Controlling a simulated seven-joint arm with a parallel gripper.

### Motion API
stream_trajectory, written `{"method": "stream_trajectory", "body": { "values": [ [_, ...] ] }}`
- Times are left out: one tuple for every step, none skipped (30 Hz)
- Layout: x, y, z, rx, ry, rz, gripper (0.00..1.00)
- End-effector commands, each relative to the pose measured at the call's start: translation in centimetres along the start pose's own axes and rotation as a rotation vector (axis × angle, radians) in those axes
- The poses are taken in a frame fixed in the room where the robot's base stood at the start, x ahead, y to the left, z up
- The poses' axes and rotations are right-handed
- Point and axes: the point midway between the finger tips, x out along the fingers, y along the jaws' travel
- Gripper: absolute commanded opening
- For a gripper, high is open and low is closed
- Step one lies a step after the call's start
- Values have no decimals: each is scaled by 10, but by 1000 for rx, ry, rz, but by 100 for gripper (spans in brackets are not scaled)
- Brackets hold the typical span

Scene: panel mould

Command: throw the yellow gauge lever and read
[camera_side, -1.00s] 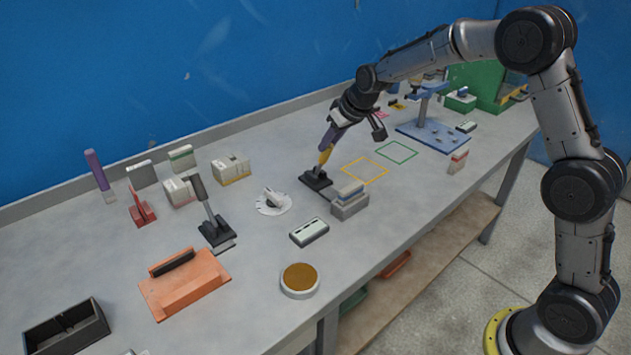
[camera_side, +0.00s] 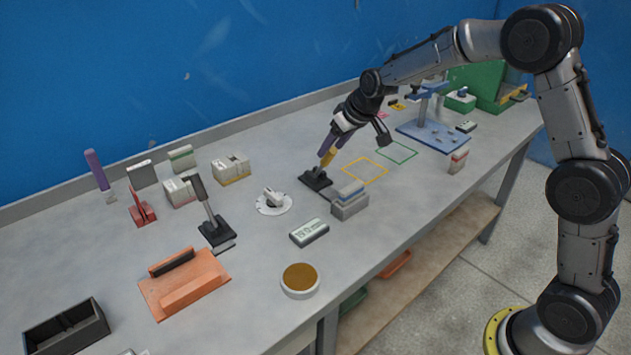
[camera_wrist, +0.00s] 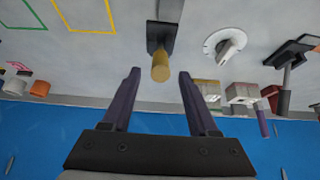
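The yellow gauge lever (camera_side: 328,157) stands on a black base (camera_side: 316,180) mid-bench and leans right in the side view. In the wrist view the yellow lever (camera_wrist: 160,68) points towards me, between and just beyond my fingertips. My gripper (camera_wrist: 158,74) has purple fingers, spread apart with a clear gap on both sides of the lever. In the side view my gripper (camera_side: 325,148) is at the lever's upper end. A small white display box (camera_side: 309,232) lies in front, with greenish characters too small to read.
A white dial (camera_side: 273,203) sits left of the lever, and a grey block holder (camera_side: 349,203) to its right. A second, black-handled lever (camera_side: 214,225) stands further left. Yellow (camera_side: 364,171) and green (camera_side: 397,153) outlines on the right are empty.

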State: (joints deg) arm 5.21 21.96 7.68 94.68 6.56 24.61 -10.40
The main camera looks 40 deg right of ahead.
Motion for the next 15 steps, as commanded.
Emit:
{"method": "stream_trajectory", "body": {
  "values": [
    [0, 0, 0, 0, 1, 0, 60],
    [0, 0, -1, 0, 1, 0, 60],
    [0, 0, -1, 0, 2, 0, 60],
    [-1, 0, -1, 0, 2, 0, 60],
    [-1, 0, -2, 0, 3, 0, 60],
    [-3, 0, -3, 0, 4, 0, 60],
    [-5, 0, -4, -1, 5, 0, 60],
    [-7, 0, -6, -1, 5, 0, 60],
    [-10, 0, -8, -1, 5, 0, 60],
    [-13, 0, -10, -1, 6, 0, 60],
    [-15, 0, -11, -1, 6, 0, 60],
    [-18, 0, -12, -2, 5, 0, 60],
    [-21, 0, -14, -2, 5, 1, 60],
    [-23, 0, -15, -2, 6, 1, 60],
    [-26, 0, -17, -2, 6, 1, 60]
  ]
}}
